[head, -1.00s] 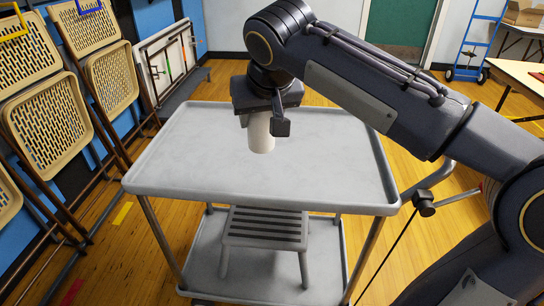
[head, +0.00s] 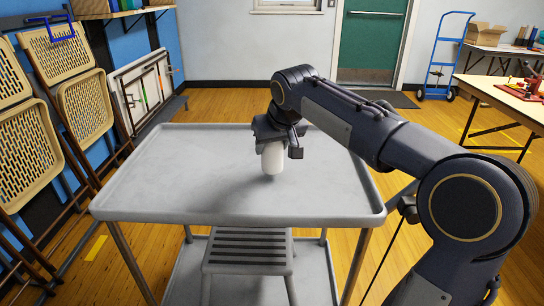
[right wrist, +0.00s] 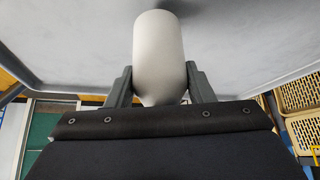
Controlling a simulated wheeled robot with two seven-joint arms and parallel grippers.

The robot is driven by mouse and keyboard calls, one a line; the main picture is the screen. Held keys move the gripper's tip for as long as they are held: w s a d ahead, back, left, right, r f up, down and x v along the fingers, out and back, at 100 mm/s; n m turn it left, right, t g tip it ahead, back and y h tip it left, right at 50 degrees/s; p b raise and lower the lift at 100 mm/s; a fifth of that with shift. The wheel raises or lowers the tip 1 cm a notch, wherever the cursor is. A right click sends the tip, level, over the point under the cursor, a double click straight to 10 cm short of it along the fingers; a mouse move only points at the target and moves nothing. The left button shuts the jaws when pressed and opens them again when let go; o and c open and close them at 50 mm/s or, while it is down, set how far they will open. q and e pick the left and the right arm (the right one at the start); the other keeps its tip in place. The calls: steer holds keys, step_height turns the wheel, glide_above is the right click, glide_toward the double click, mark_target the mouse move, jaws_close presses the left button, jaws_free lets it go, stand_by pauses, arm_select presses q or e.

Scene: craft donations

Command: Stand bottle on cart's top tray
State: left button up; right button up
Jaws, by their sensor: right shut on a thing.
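The bottle (head: 272,159) is a plain white cylinder, held about upright by my right gripper (head: 274,143) over the grey top tray (head: 190,165) of the cart. In the right wrist view the white bottle (right wrist: 160,55) sits between the two dark fingers of my right gripper (right wrist: 160,88), which are shut on it. A shadow lies on the tray by the bottle's lower end; I cannot tell whether the bottle touches the tray. The gripper hides the bottle's upper part in the head view. My left gripper is not in view.
The top tray has a raised rim and is otherwise bare. A grey step stool (head: 248,254) stands on the cart's lower shelf. Folding chairs (head: 80,105) lean at the left wall. A blue hand truck (head: 441,60) and a table (head: 500,95) are at the right back.

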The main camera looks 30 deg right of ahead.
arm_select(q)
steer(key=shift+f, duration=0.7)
arm_select(e)
steer(key=shift+a+f, duration=0.1)
steer(key=shift+f, duration=1)
arm_select(q)
steer(key=shift+b, duration=0.3)
arm_select(e)
steer(key=shift+f, duration=0.2)
steer(key=o, duration=1.1)
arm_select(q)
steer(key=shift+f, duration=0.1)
